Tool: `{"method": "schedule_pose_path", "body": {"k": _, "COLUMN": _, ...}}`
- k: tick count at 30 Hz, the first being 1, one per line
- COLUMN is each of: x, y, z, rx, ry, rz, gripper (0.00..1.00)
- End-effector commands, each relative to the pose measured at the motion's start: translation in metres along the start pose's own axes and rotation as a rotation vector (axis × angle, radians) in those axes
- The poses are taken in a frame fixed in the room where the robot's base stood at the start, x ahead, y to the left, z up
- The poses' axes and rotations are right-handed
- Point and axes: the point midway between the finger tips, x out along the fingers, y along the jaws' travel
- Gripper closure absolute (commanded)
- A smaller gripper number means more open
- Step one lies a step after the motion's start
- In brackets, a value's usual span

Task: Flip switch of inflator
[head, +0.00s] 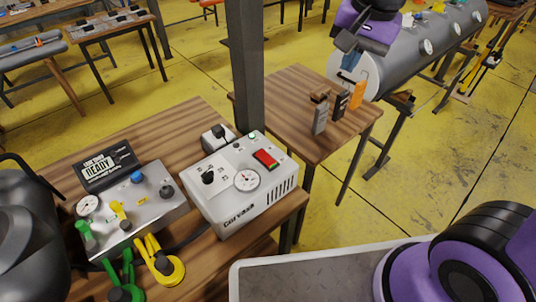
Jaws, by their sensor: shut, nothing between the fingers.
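The inflator (240,185) is a white box on the wooden table, with a round gauge, a black knob and side vents. Its red rocker switch (265,158) sits in a dark frame on the top panel, toward the right rear. Which way the switch is tipped is hard to tell. My gripper (350,62) hangs at the upper right, beyond the small side table and well apart from the inflator. It appears shut and empty, with its tips small in view. Nothing covers the switch.
Small upright items (340,104) stand on the side table (290,98).

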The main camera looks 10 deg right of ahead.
Motion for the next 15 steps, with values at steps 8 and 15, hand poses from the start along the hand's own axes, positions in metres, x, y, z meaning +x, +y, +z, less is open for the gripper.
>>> {"method": "schedule_pose_path", "body": {"k": 8, "x": 0.059, "y": -0.051, "z": 0.008, "rx": 0.167, "ry": -0.062, "rz": 0.064, "gripper": 1.00}}
{"method": "schedule_pose_path", "body": {"k": 15, "x": 0.114, "y": -0.088, "z": 0.026, "rx": 0.312, "ry": -0.088, "rz": 0.131, "gripper": 1.00}}
